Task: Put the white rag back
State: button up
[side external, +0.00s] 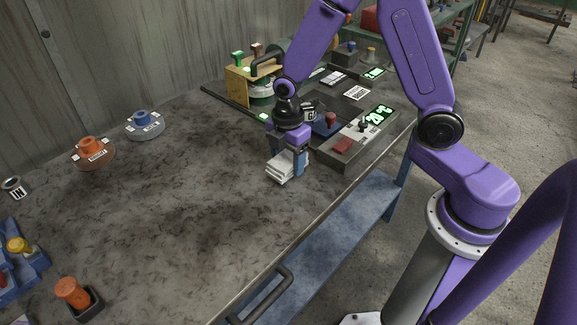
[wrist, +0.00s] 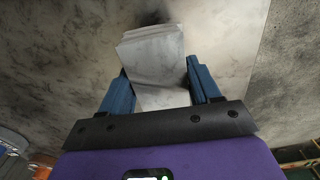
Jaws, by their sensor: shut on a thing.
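The white rag (side external: 281,170) is a small folded stack of cloth in the side external view, close to the machine's left side. My gripper (side external: 287,166) points down and is shut on the rag, one blue finger on each side. The rag (wrist: 152,55) also shows in the wrist view between the blue fingers of my gripper (wrist: 162,88). I cannot tell whether the rag touches the table or hangs just above it.
A dark machine with a green display (side external: 378,115) stands just right of the rag. An orange-knobbed disc (side external: 92,150) and a blue-knobbed disc (side external: 145,124) lie at the back left. An orange-handled item (side external: 74,293) stands at the front left. The table middle (side external: 190,200) is clear.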

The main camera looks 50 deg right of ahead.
aim_at(289, 158)
jog(key=shift+f, duration=1.25)
jog(key=shift+s+f, duration=0.1)
jog(key=o, duration=1.5)
jog(key=shift+o, duration=0.2)
notch_tip(289, 158, up, 12)
jog(key=shift+r, duration=0.15)
jog(key=s+d+r+m, duration=0.1)
jog(key=s+m, duration=0.1)
jog(key=s, duration=0.9)
jog(key=s+d+r+m, duration=0.1)
jog(key=s+r+m, duration=0.1)
jog(key=s, duration=1)
jog(key=shift+s+r+m, duration=0.15)
jog(key=shift+r+m, duration=0.15)
jog(key=shift+m, duration=0.4)
